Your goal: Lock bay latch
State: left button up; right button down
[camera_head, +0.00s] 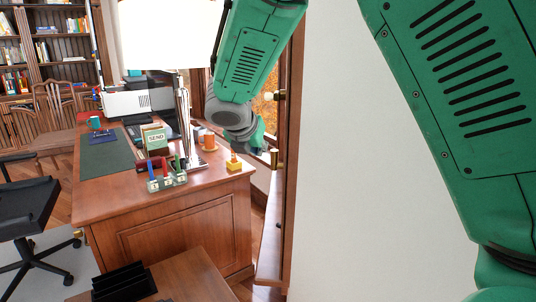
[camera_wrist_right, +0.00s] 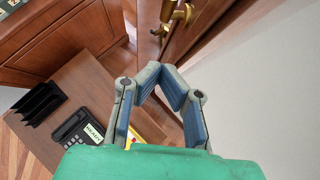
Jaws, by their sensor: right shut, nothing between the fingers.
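The brass latch (camera_wrist_right: 178,15) shows in the right wrist view at the top, on a wooden frame, just beyond my fingertips. A brass handle (camera_head: 274,157) and a brass knob (camera_head: 280,95) show on the window frame in the head view; I cannot tell which of them is the latch in the wrist view. My right gripper (camera_head: 257,138) is beside the frame, left of the handle. In the wrist view my right gripper (camera_wrist_right: 160,72) has its fingertips together, empty and apart from the latch. My left gripper is not in view.
A wooden desk (camera_head: 185,225) stands left of the frame, with a SEND box (camera_head: 154,138), pens, an orange mug (camera_head: 209,140) and a lamp. A small table (camera_wrist_right: 85,100) holds a phone (camera_wrist_right: 78,130) and a black rack (camera_wrist_right: 38,102). A white wall (camera_head: 380,180) is at right.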

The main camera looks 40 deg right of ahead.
jog(key=d, duration=0.1)
jog(key=b, duration=0.2)
send_near(274, 161)
jog(key=x, duration=0.7)
jog(key=shift+d, duration=0.15)
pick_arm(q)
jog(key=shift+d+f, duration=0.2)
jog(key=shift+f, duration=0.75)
pick_arm(e)
jog(key=shift+w+a+r, duration=0.1)
jog(key=shift+a+r, duration=0.1)
jog(key=shift+a, duration=0.35)
